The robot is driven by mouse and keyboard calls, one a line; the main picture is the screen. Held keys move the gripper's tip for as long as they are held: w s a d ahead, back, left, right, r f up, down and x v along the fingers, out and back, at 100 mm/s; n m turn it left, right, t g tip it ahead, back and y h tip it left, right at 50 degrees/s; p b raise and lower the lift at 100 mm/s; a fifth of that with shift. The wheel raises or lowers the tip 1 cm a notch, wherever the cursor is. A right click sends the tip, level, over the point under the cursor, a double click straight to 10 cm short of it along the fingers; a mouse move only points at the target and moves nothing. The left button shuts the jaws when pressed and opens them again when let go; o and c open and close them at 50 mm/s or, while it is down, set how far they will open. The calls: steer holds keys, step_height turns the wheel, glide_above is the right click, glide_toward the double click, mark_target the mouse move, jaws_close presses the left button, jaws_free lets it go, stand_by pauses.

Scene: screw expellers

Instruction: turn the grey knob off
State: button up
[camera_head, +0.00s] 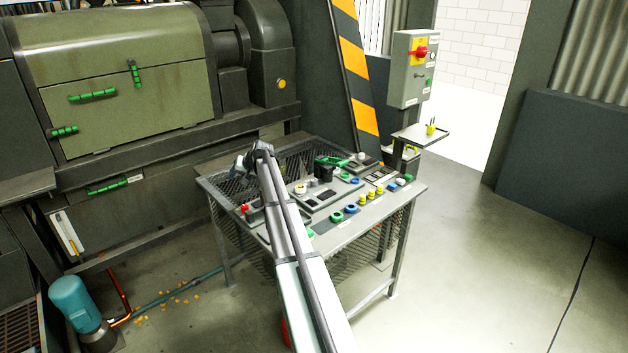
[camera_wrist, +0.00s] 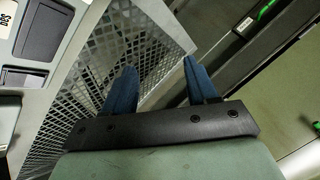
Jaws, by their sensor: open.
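A metal table (camera_head: 408,197) carries a panel with several coloured knobs and buttons. A pale knob (camera_head: 300,189) sits near the panel's left part, and another pale round knob (camera_head: 361,157) sits on a box at the back. Both are small, and I cannot tell which is the grey knob or how it is turned. My gripper (camera_head: 243,164) is over the table's back left corner, left of both pale knobs and touching neither. In the wrist view my gripper (camera_wrist: 160,72) has its two blue fingers spread apart with nothing between them. No knob shows there.
My arm crosses the table and hides part of the panel. Perforated mesh (camera_wrist: 115,50) lies beyond the fingers. A large green machine (camera_head: 130,80) stands behind, left. A control box with a red switch (camera_head: 421,52) stands at back right. Floor to the right is clear.

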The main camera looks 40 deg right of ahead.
steer(key=s+d+r+g+h, duration=0.1)
steer(key=s+d+h, duration=0.1)
steer(key=s+d, duration=0.35)
steer(key=s+d+r+g+h, duration=0.1)
steer(key=s+d+r+g, duration=0.1)
steer(key=d, duration=0.7)
steer(key=m+g+h, duration=0.2)
glide_toward(314, 180)
steer(key=x, duration=0.8)
steer(key=shift+f, duration=0.35)
steer(key=c, duration=1.1)
